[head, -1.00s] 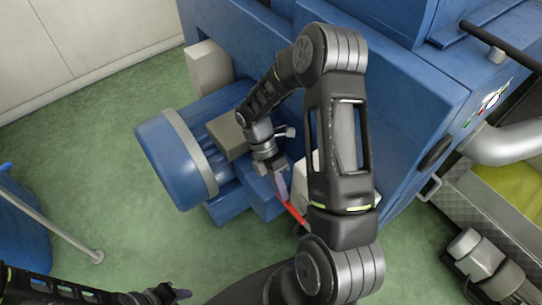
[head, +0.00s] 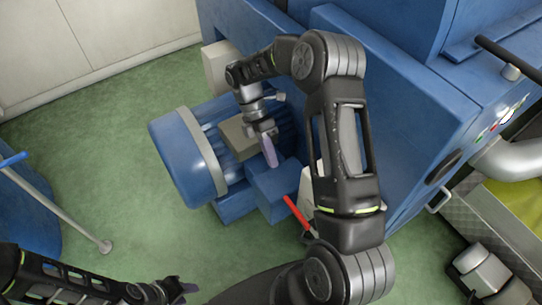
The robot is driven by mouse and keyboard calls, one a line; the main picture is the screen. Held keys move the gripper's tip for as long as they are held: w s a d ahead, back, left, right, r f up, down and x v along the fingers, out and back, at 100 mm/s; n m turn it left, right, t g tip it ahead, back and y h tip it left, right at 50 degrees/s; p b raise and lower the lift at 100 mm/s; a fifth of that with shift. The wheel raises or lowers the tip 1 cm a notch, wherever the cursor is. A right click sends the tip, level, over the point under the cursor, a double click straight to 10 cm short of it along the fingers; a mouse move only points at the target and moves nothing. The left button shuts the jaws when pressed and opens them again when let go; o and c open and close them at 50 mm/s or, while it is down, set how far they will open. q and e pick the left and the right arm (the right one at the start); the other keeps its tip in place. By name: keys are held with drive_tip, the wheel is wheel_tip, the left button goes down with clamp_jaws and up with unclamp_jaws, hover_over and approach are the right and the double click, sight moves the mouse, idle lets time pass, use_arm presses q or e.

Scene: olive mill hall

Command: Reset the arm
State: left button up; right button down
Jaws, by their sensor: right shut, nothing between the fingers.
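My right arm reaches across the middle of the head view. Its gripper (head: 269,151) points down, shut and empty, over the side of the blue motor and its blue box. A red lever handle (head: 298,214) shows below and to the right of the gripper, apart from it; its lower end is partly hidden by my arm. My left gripper (head: 180,289) is low at the bottom left, above the green floor; its finger gap is not clear.
The blue motor (head: 185,160) with a blue box (head: 272,188) stands beside a large blue machine (head: 410,110). A blue vessel (head: 22,215) with a metal leg is at the left. Open green floor (head: 125,190) lies between. A metal pipe (head: 510,155) is at the right.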

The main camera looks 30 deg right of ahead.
idle(0.4)
drive_tip(key=w+a+f+m+t+y, duration=0.35)
drive_tip(key=a+f+m+t, duration=0.35)
drive_tip(key=a+f+m, duration=0.6)
drive_tip(key=s+a+f+m, duration=0.2)
drive_tip(key=s+a, duration=0.3)
drive_tip(key=s, duration=0.4)
drive_tip(key=s+a+f+m, duration=0.1)
drive_tip(key=s+a+m, duration=0.3)
drive_tip(key=s, duration=0.5)
drive_tip(key=shift+s+a+f+m+y, duration=0.3)
drive_tip(key=shift+s+a+f+y, duration=0.1)
drive_tip(key=shift+a, duration=0.45)
drive_tip(key=shift+w, duration=0.1)
